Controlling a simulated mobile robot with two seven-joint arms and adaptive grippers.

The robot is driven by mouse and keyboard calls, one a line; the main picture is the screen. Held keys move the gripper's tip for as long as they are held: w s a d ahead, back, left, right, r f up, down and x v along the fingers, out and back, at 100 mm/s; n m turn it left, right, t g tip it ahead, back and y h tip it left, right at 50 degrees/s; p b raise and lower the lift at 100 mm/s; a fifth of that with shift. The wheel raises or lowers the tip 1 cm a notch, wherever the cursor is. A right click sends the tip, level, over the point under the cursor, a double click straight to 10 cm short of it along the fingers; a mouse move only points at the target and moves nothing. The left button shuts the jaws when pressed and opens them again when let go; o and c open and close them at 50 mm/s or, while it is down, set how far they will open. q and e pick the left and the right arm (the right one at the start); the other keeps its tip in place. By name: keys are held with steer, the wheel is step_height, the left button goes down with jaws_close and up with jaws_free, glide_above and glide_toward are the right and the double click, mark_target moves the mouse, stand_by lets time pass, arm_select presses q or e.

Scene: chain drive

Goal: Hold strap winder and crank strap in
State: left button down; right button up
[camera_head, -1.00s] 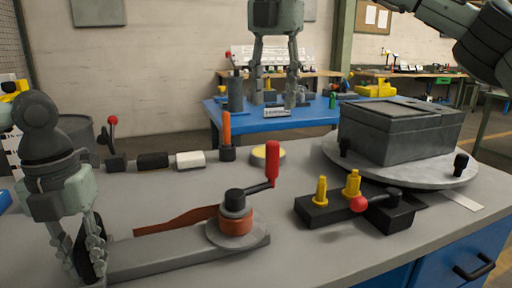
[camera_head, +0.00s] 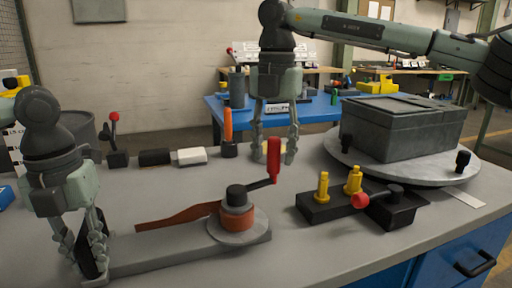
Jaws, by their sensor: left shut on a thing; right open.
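The strap winder is a grey base bar (camera_head: 180,255) with a round spool (camera_head: 237,220) at its right end. An orange-brown strap (camera_head: 180,219) runs left from the spool, its loose end lying beside the bar. A crank with an upright red handle (camera_head: 273,160) reaches to the right of the hub. My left gripper (camera_head: 88,262) is shut on a black grip at the winder's left end. My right gripper (camera_head: 273,160) is open, pointing down, with its fingers on either side of the red handle in the picture; whether they touch it I cannot tell.
A black block with yellow pegs and a red-knobbed lever (camera_head: 360,201) stands to the right. A grey box (camera_head: 400,128) sits on a round turntable (camera_head: 470,172). An orange-handled tool (camera_head: 228,130) and black and white cylinders (camera_head: 192,156) stand behind the winder.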

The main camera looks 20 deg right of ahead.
jaws_close()
stand_by(0.3)
steer(key=shift+s, duration=0.15)
steer(key=shift+s+a+f+m, duration=0.1)
steer(key=shift+s+a+m, duration=0.15)
steer(key=shift+s+m, duration=1.35)
steer(key=shift+s+a+m, duration=0.2)
steer(key=shift+s+m, duration=1.05)
steer(key=shift+m, duration=0.55)
steer(key=shift+a, duration=0.1)
